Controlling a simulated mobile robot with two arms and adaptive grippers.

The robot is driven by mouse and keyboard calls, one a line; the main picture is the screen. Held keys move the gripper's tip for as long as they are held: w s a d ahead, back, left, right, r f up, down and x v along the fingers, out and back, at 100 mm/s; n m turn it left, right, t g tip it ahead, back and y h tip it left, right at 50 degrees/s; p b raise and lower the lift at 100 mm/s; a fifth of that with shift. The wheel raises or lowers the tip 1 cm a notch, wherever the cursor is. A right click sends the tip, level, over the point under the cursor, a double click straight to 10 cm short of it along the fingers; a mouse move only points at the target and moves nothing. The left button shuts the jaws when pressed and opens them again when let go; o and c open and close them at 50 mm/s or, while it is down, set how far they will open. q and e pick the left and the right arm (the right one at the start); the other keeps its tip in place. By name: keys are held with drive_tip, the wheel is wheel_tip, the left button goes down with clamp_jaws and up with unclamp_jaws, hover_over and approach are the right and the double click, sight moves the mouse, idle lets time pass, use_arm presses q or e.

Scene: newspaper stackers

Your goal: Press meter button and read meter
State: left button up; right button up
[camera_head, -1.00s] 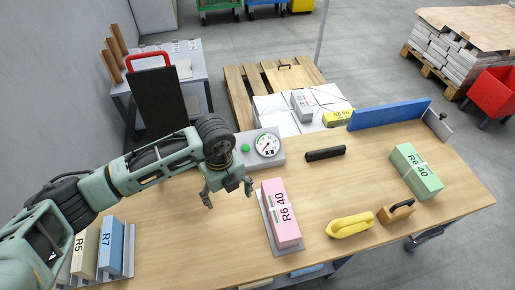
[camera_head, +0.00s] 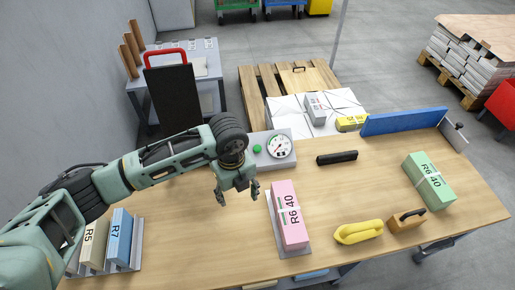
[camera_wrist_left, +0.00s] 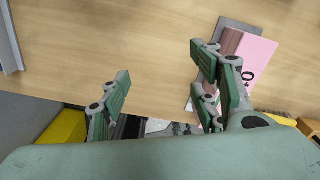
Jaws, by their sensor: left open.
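The meter (camera_head: 279,147) is a grey box with a round white dial and needle at the table's back edge. Its green button (camera_head: 257,149) sits left of the dial. The needle's exact reading is too small to tell. My left gripper (camera_head: 238,196) is open and empty, pointing down over the table in front of the meter, apart from the button. In the left wrist view its two fingers (camera_wrist_left: 160,85) are spread over bare wood, with a pink bundle beside the right finger. My right gripper is not in view.
A pink bundle (camera_head: 289,215) marked R6 40 lies on a grey plate right of my gripper. A black bar (camera_head: 337,158), yellow tool (camera_head: 358,232), wooden block (camera_head: 406,220) and green bundle (camera_head: 429,181) lie farther right. A rack (camera_head: 137,243) with R5 and R7 bundles stands front left.

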use_arm(q)
clamp_jaws()
idle(0.3)
idle(1.2)
